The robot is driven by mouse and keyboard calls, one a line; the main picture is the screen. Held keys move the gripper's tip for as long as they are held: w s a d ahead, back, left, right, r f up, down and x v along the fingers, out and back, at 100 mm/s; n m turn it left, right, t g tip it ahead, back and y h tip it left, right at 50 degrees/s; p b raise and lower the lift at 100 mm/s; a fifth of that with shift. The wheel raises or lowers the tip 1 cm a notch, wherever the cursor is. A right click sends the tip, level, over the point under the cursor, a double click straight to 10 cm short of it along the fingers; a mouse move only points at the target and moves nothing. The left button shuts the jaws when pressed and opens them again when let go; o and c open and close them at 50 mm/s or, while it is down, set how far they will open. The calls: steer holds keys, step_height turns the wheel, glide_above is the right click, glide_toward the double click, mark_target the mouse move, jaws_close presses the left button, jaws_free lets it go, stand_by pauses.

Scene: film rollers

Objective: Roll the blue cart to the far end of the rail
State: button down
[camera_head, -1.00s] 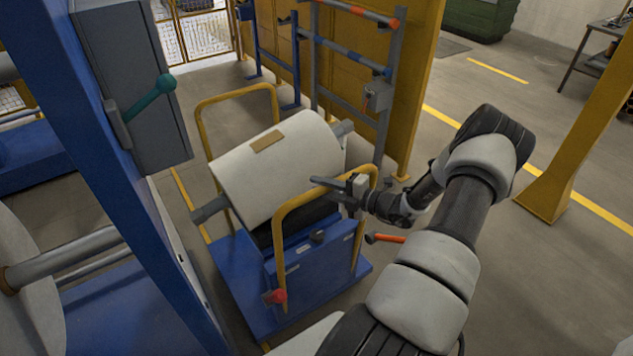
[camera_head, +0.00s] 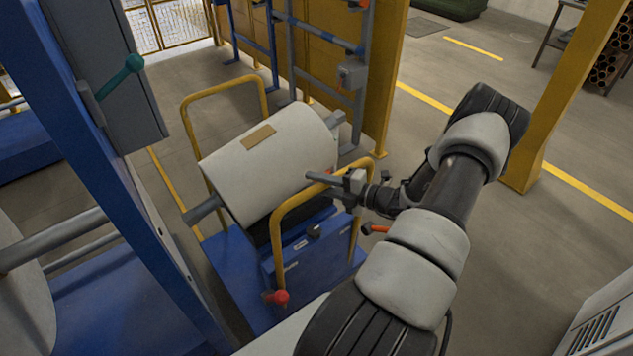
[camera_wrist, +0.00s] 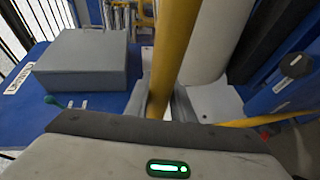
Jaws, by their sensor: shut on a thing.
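The blue cart (camera_head: 252,287) stands in the middle of the head view, carrying a large white film roll (camera_head: 280,165) with a tan label on grey shaft ends. It has yellow tube handles at both ends. My gripper (camera_head: 335,183) is at the near yellow handle (camera_head: 280,235), near its upper right bend. In the wrist view the handle bar (camera_wrist: 175,55) passes between the fingers of my gripper (camera_wrist: 160,105), which is shut on it. A red knob (camera_head: 281,297) sits low on the cart's near side. I cannot clearly make out a rail or its far end.
A blue machine frame with a grey box (camera_head: 125,75) and teal lever stands close on the left. A rack (camera_head: 355,85) and yellow panels stand behind the cart. A yellow post (camera_head: 560,110) stands right, and a grey cabinet (camera_head: 605,310) lower right. Open floor lies between.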

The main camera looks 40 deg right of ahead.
steer(key=shift+s+a+f, duration=0.1)
steer(key=shift+s+f, duration=0.15)
steer(key=shift+f, duration=0.15)
steer(key=c, duration=1.6)
jaws_free()
steer(key=shift+o, duration=0.3)
steer(key=shift+r, duration=0.15)
steer(key=b+v, duration=0.1)
steer(key=v, duration=1.6)
steer(key=shift+r+b, duration=0.25)
steer(key=shift+b, duration=0.1)
steer(key=shift+s, duration=0.1)
